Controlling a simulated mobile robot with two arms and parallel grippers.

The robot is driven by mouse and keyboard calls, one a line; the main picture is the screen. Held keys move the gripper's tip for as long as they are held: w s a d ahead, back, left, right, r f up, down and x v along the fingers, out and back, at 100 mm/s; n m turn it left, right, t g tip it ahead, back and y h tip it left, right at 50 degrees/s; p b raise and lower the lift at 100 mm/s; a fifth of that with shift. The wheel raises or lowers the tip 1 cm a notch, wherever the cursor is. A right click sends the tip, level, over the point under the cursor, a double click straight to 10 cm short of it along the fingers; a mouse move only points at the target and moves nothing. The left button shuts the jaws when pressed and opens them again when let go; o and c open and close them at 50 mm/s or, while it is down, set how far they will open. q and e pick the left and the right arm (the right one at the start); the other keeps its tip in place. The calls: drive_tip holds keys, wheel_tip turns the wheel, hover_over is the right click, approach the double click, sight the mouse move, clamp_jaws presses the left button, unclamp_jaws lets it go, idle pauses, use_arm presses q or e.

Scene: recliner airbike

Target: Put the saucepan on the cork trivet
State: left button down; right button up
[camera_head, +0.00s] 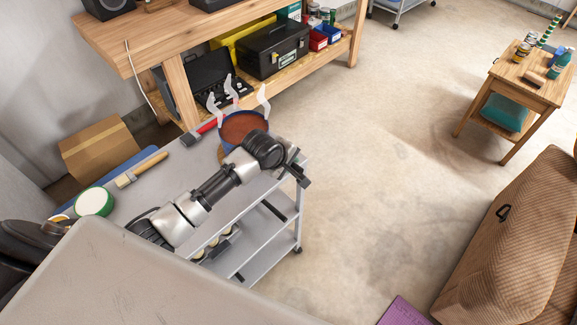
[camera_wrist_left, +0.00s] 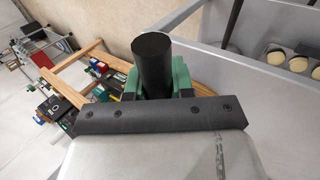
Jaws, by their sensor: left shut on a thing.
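The saucepan (camera_head: 240,128) is blue-rimmed with red-brown contents and white steam above it. It is at the far end of the grey cart top in the head view. A brown edge, probably the cork trivet (camera_head: 222,154), shows just below it; whether the pan rests on it or hangs above it I cannot tell. My left gripper is beside the pan, its fingers hidden behind my wrist in the head view. In the left wrist view its green fingers (camera_wrist_left: 153,82) are shut on a black cylindrical handle (camera_wrist_left: 152,60), taken as the saucepan's. My right gripper is not in view.
On the cart (camera_head: 165,163) lie a wooden-handled brush (camera_head: 140,170), a red-handled brush (camera_head: 200,131) and a green-rimmed round tub (camera_head: 95,202). A workbench (camera_head: 180,35) with toolboxes stands behind. Open floor (camera_head: 370,180) lies to the right.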

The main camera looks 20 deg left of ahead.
use_arm(q)
drive_tip(key=shift+f, duration=1)
drive_tip(key=c, duration=1)
unclamp_jaws()
drive_tip(key=shift+s+f, duration=0.1)
drive_tip(key=v, duration=1.2)
drive_tip(key=shift+d, duration=0.1)
